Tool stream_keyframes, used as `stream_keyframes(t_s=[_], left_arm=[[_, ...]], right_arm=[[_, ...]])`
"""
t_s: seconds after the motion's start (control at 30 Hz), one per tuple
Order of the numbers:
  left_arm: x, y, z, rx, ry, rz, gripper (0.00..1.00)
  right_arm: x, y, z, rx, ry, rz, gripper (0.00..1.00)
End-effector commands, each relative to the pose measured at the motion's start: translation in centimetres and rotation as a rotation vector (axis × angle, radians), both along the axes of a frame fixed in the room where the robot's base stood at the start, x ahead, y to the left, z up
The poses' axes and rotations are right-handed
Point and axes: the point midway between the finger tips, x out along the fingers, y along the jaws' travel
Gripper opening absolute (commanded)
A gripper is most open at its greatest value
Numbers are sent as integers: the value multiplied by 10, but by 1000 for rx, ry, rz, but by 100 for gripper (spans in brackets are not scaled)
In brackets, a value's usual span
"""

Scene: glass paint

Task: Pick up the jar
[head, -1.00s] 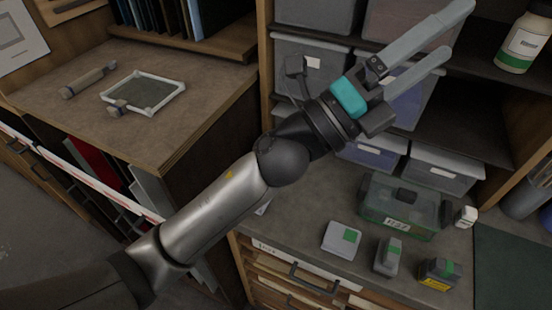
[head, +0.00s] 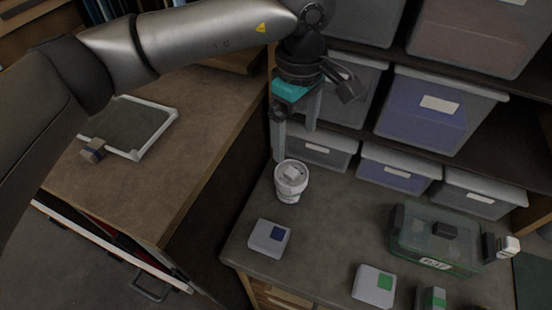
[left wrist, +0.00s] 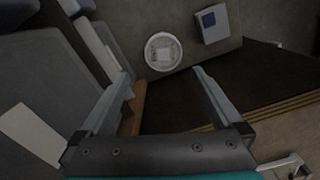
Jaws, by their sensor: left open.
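A white round jar (head: 291,184) with a pale lid stands upright on the grey counter at its left back part, in the head view. In the left wrist view the jar (left wrist: 163,51) shows from above as a white disc. My left gripper (head: 294,142) points down, open and empty, just above the jar and apart from it. In the left wrist view the jar lies just beyond the tips of the left gripper (left wrist: 162,74), roughly centred between them. My right gripper is not in view.
A white box with a blue square (head: 270,238) sits in front of the jar. Another with a green square (head: 374,286) and a green translucent case (head: 437,238) are to the right. Storage bins (head: 398,169) stand behind. A wooden cabinet (head: 150,205) is at the left.

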Motion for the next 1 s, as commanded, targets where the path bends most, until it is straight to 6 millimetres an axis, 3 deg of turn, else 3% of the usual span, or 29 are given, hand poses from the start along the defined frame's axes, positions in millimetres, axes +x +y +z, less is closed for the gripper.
stream_keyframes(t_s=[0.07, 0.13, 0.3, 0.4, 0.53, 0.8, 1.0], left_arm=[[0, 1, -3, 12, -4, -5, 100], [0, 2, -11, 16, -4, -5, 100], [-1, 2, -45, 14, 1, -3, 100], [-1, 1, -67, 13, -1, -3, 100], [-1, 1, -87, 12, -2, -4, 100], [-2, 2, -107, 12, -1, -4, 100], [-3, 3, -137, 11, -2, -2, 100]], right_arm=[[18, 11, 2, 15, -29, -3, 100], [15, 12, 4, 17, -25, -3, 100], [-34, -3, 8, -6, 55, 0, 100], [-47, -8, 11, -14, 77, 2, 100], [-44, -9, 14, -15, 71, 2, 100], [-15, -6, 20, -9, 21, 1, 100], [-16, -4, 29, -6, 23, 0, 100]])
